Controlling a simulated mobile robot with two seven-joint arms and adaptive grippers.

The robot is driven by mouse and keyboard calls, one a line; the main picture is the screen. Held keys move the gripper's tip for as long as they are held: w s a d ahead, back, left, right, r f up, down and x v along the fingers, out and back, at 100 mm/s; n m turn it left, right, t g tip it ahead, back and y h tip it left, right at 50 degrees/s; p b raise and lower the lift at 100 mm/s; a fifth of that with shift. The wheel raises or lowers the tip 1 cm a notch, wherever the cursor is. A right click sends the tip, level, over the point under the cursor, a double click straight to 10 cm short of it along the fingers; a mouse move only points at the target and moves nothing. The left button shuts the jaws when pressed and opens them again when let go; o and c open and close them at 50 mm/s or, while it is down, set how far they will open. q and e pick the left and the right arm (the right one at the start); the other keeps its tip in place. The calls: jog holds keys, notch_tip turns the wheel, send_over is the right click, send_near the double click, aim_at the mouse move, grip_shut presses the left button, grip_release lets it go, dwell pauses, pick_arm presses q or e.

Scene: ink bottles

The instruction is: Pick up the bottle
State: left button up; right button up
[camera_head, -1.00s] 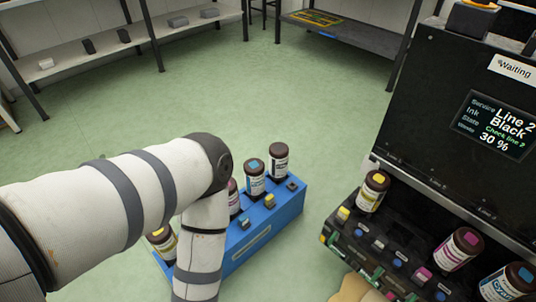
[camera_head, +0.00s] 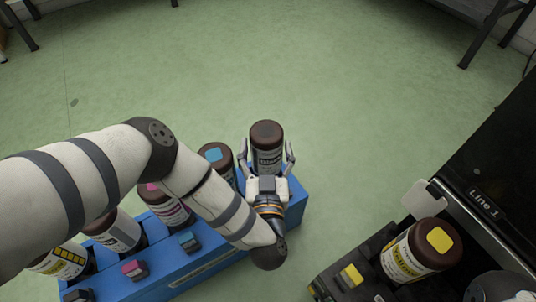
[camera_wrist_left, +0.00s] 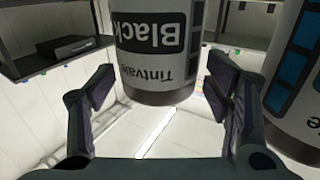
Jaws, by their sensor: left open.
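A brown-capped bottle (camera_head: 266,134) with a black-and-white label stands upright at the right end of the blue rack (camera_head: 305,203). In the left wrist view this bottle (camera_wrist_left: 158,75) appears upside down, its label reading "Black" and "Tintvale". My left gripper (camera_head: 270,152) is open, with one finger on each side of the bottle. In the left wrist view the gripper (camera_wrist_left: 160,85) shows gaps between both fingers and the bottle. The bottle's lower part is hidden behind the gripper in the head view. My right gripper is not in view.
Magenta (camera_head: 165,205), black-labelled (camera_head: 117,233) and yellow (camera_head: 65,262) bottles fill the rack further left.

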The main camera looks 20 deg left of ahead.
aim_at(266, 126)
pick_arm(q)
jog(key=b+x, duration=0.2)
jog(key=x, duration=0.5)
jog(key=shift+w, duration=0.1)
jog(key=shift+r, duration=0.1)
grip_shut()
